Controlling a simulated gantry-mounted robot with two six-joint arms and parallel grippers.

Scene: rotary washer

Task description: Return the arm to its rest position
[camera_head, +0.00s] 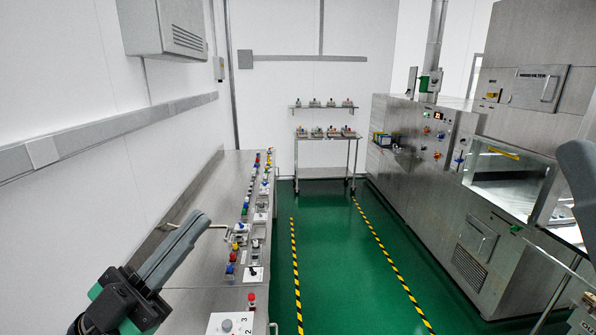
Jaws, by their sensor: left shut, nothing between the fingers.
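My left gripper (197,222) comes in from the lower left. Its two long grey fingers lie together, shut with nothing between them. They point up and to the right and overlap the left metal bench (205,205) in the picture. Whether the fingertips touch anything there I cannot tell, but nothing is held. A smooth grey part is cut off at the right edge; I cannot make out a right gripper there.
The bench carries a row of coloured buttons and switches (232,255) and a white control box (231,323). A large steel washer machine (420,175) stands on the right. A small rack (325,139) stands at the back. The green floor (330,250) between the striped lines is clear.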

